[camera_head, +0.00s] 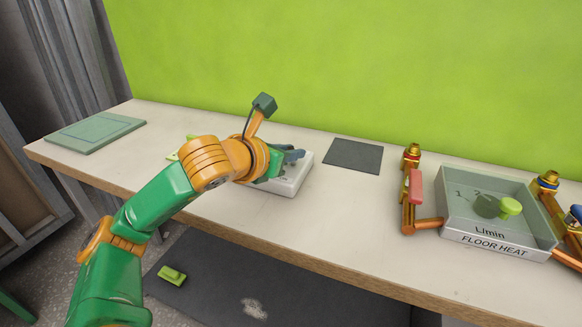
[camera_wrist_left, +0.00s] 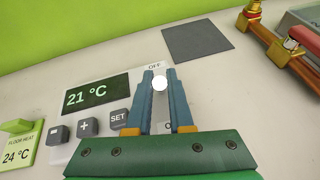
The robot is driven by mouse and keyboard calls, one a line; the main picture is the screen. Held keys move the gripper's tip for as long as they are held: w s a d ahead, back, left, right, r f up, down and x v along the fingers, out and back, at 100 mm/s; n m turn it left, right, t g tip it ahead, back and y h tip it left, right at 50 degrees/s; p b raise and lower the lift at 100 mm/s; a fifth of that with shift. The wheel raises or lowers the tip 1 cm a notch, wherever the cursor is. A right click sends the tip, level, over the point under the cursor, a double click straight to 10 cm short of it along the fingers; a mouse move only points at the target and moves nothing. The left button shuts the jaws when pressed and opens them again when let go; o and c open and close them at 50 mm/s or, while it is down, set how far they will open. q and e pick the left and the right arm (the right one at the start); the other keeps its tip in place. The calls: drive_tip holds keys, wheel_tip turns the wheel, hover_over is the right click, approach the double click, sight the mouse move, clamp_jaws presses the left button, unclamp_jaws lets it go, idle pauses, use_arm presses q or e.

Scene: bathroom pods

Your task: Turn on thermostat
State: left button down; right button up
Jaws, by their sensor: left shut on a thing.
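The thermostat (camera_head: 291,188) is a white box on the bench, mostly covered by my left arm in the head view. In the left wrist view the thermostat (camera_wrist_left: 100,73) has a dark display reading 21 °C and grey minus, plus and SET buttons. A white round knob (camera_wrist_left: 160,84) sits between the blue fingertips of my left gripper (camera_wrist_left: 161,80), which is shut on it. An OFF label shows just beyond the fingertips; a second label beginning with O is mostly hidden by a finger. My left gripper (camera_head: 293,156) is over the thermostat in the head view. My right gripper is out of view.
A dark square mat (camera_head: 353,155) lies behind to the right. Brass pipe valves (camera_head: 411,190) flank a grey FLOOR HEAT tray (camera_head: 455,222) at right. A green panel (camera_head: 95,134) lies far left.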

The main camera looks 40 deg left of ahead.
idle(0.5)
use_arm(q)
drive_tip(key=c, duration=0.8)
unclamp_jaws()
drive_tip(key=b+v, duration=0.2)
drive_tip(key=v, duration=0.5)
